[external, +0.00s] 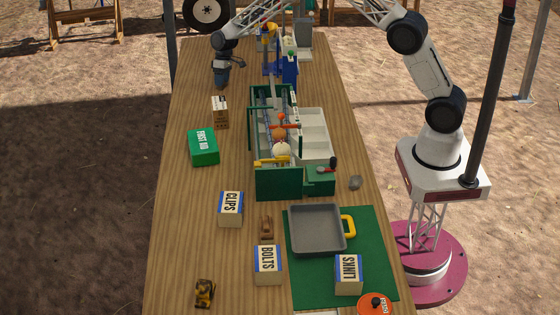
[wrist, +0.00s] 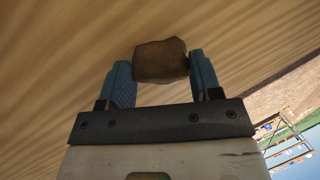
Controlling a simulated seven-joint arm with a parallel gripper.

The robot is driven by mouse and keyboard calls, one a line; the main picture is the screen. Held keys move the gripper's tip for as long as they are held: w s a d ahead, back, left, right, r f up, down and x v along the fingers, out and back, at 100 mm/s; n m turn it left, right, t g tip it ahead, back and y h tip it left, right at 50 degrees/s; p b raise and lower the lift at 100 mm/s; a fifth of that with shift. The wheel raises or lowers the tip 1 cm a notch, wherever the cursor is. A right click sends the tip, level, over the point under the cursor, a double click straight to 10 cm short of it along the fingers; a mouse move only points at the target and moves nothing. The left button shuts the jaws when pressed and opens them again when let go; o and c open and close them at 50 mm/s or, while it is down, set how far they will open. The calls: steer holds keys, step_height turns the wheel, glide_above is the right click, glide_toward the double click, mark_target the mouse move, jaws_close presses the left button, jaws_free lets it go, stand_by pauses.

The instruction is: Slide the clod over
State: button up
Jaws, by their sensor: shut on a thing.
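The clod (wrist: 160,62) is a brown, blocky lump in the wrist view. It sits between the two blue fingers of my gripper (wrist: 160,74), which is shut on it. Wood grain of the table (wrist: 60,60) fills the view behind it. In the external view, my gripper (external: 222,86) points down over the far left part of the table, just behind a small brown box (external: 220,112). The clod cannot be made out there, and I cannot tell whether it touches the table.
A green first aid box (external: 203,147) and a clips box (external: 230,209) stand nearer on the left. A green-framed apparatus (external: 279,184) with a pale tray (external: 314,117) fills the middle. A grey pan (external: 318,229) lies on a green mat (external: 375,225) at the front.

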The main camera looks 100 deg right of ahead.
steer(key=shift+a, duration=6.15)
steer(key=o, duration=1.1)
steer(key=v, duration=0.7)
steer(key=shift+r, duration=0.4)
steer(key=shift+d, duration=0.1)
steer(key=shift+r, duration=0.1)
